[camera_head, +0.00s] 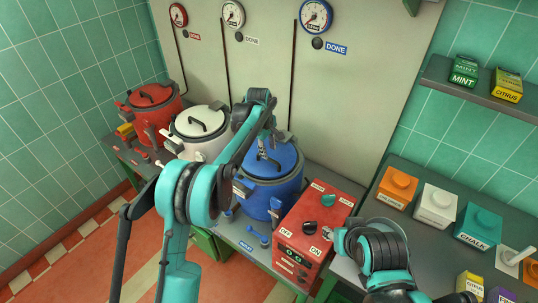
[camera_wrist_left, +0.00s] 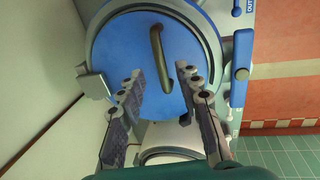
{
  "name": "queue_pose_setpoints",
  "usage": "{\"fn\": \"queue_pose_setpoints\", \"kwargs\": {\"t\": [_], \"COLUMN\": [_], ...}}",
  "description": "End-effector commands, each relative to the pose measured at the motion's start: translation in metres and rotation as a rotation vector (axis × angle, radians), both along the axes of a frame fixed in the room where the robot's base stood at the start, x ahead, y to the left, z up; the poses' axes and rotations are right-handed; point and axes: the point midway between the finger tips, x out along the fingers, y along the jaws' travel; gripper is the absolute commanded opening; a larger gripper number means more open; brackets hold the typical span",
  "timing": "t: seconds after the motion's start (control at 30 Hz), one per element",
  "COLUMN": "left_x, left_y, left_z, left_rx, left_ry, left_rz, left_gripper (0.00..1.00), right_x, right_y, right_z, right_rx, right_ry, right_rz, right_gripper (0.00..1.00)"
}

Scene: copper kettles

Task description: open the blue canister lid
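The blue canister (camera_head: 288,192) stands at the right end of the row of canisters, with its round blue lid (camera_head: 285,158) on top. The lid (camera_wrist_left: 118,50) fills the upper middle of the left wrist view, with a bronze-looking bar handle (camera_wrist_left: 157,55) across it. My left gripper (camera_head: 264,150) is over the lid, and its arm hides part of it. In the left wrist view my left gripper (camera_wrist_left: 158,78) is open and empty, its fingers either side of the handle's line. Contact with the handle does not show. My right arm enters at the lower right; its fingers do not show.
A white canister (camera_head: 200,128) and a red canister (camera_head: 153,105) stand to the left. A red box (camera_head: 318,215) with knobs and ON/OFF labels is close on the right. A wall panel (camera_head: 265,75) with gauges rises behind. Coloured boxes, including orange (camera_head: 397,188), stand on the right counter.

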Motion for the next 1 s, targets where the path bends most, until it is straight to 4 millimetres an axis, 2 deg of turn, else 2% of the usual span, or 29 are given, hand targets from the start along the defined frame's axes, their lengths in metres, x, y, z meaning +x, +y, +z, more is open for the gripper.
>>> {"fn": "queue_pose_setpoints", "kwargs": {"t": [0.1,0.3,0.63,0.67,0.77,0.8,1.0], "left_x": [0.004,0.007,0.008,0.008,0.008,0.008,0.008], "left_y": [-0.002,-0.005,-0.005,-0.005,-0.005,-0.005,-0.006], "left_z": [-0.023,-0.045,-0.049,-0.049,-0.049,-0.049,-0.049], "left_rx": [0.000,0.000,0.000,0.000,0.000,0.000,0.000], "left_ry": [-0.001,-0.001,-0.001,-0.001,-0.001,-0.001,-0.001], "left_rz": [-0.001,-0.001,-0.001,-0.001,-0.001,-0.001,-0.001], "left_gripper": [0.34,0.34,0.34,0.32,0.05,0.00,0.00], "right_x": [0.000,0.000,0.000,0.000,0.000,0.000,0.000], "right_y": [0.000,0.000,0.000,0.000,0.000,0.000,0.000], "right_z": [-0.008,-0.013,-0.013,-0.013,-0.013,-0.013,-0.013], "right_rx": [0.000,0.000,0.000,0.000,0.000,0.000,0.000], "right_ry": [0.000,0.000,0.000,0.000,0.000,0.000,0.000], "right_rz": [0.000,0.000,0.000,0.000,0.000,0.000,0.000], "right_gripper": [0.40,0.40,0.40,0.40,0.40,0.40,0.40]}}
